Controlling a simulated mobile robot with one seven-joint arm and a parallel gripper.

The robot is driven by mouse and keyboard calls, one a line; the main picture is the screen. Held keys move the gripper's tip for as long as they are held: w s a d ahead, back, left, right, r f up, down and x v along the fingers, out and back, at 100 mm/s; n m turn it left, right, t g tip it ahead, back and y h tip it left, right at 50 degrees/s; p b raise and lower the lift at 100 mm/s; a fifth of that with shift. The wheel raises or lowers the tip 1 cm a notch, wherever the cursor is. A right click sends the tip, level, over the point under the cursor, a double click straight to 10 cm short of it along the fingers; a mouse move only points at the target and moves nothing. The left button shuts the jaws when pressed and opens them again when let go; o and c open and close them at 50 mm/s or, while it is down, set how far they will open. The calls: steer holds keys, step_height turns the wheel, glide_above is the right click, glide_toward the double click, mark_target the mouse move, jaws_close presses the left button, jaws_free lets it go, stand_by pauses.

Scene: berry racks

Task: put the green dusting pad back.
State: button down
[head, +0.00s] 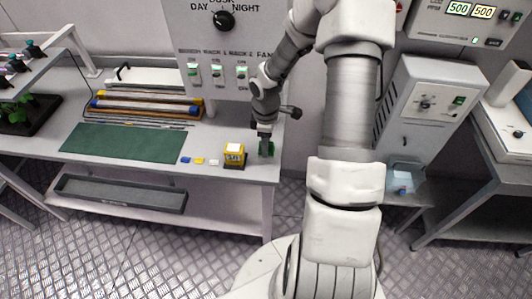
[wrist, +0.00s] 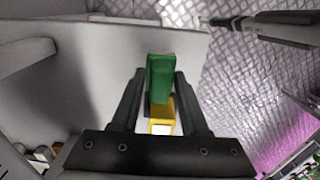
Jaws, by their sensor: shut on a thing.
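The green dusting pad (wrist: 160,72) is a small upright green block between the two fingers of my gripper (wrist: 158,88) in the wrist view. My gripper is shut on it. In the head view my gripper (head: 265,135) points down at the right end of the bench, and the pad (head: 270,149) shows at its fingertips, partly hidden by them. The pad is at or just above the bench top; I cannot tell whether it touches.
The bench (head: 215,172) also carries a green mat (head: 122,143), small blue, yellow and white pieces (head: 199,161), and a rack of coloured bars (head: 147,105). A switch panel (head: 215,50) stands behind.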

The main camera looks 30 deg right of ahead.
steer(key=shift+f, duration=1.95)
steer(key=shift+f, duration=0.1)
steer(key=shift+c, duration=2.1)
jaws_free()
step_height(320, 180, up, 12)
steer(key=shift+r+p, duration=0.15)
steer(key=shift+p, duration=0.25)
